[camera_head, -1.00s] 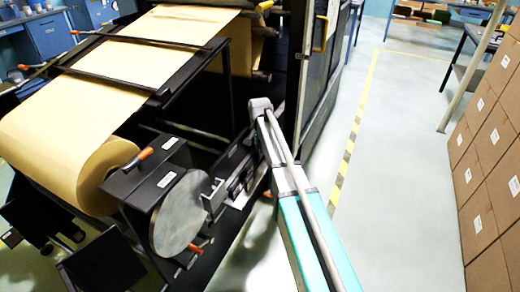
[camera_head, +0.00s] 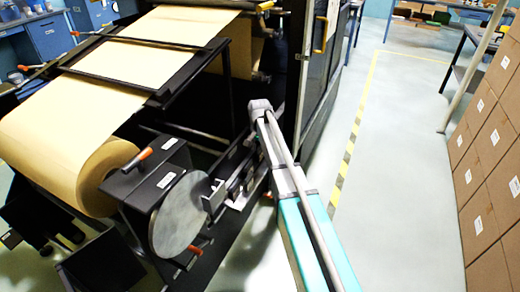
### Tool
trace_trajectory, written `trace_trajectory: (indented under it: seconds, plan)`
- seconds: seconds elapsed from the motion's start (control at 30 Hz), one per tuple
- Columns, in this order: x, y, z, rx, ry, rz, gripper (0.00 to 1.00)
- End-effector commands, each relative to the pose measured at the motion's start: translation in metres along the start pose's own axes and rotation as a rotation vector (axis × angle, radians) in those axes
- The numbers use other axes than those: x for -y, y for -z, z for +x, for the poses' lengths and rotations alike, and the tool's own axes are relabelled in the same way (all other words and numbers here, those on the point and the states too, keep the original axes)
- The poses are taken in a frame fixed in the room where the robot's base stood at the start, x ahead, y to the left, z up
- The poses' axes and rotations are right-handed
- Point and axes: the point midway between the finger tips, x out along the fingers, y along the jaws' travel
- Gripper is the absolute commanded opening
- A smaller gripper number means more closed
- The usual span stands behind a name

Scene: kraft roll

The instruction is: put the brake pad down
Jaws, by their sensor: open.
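My gripper (camera_head: 234,183) is small and dark in the view, just right of the round grey disc (camera_head: 180,214) at the end of the roll stand. It is open. A small grey block-like piece (camera_head: 214,196) stands at the disc's right edge, beside the gripper. I cannot tell whether this is the brake pad or part of the stand, or whether the gripper touches it. A small pale piece (camera_head: 239,201) shows just below the gripper. The brake pad cannot be picked out with certainty.
The kraft roll (camera_head: 88,180) sits left of the disc, its paper running up over a black frame. An orange-handled lever (camera_head: 137,158) rises on the stand. Stacked cartons (camera_head: 490,165) line the right side. The floor between them and the machine is clear.

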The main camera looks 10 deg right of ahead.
Motion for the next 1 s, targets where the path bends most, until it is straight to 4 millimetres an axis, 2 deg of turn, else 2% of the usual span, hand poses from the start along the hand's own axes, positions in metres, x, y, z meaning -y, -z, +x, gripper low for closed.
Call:
trace_trajectory:
  seconds: [0.13,0.27,1.0]
  plan:
    - [0.000,0.000,0.000,0.000,0.000,0.000,0.48]
    - [0.000,0.000,-0.009,0.000,0.000,0.000,0.48]
    - [0.000,0.008,-0.070,0.000,0.000,0.000,0.48]
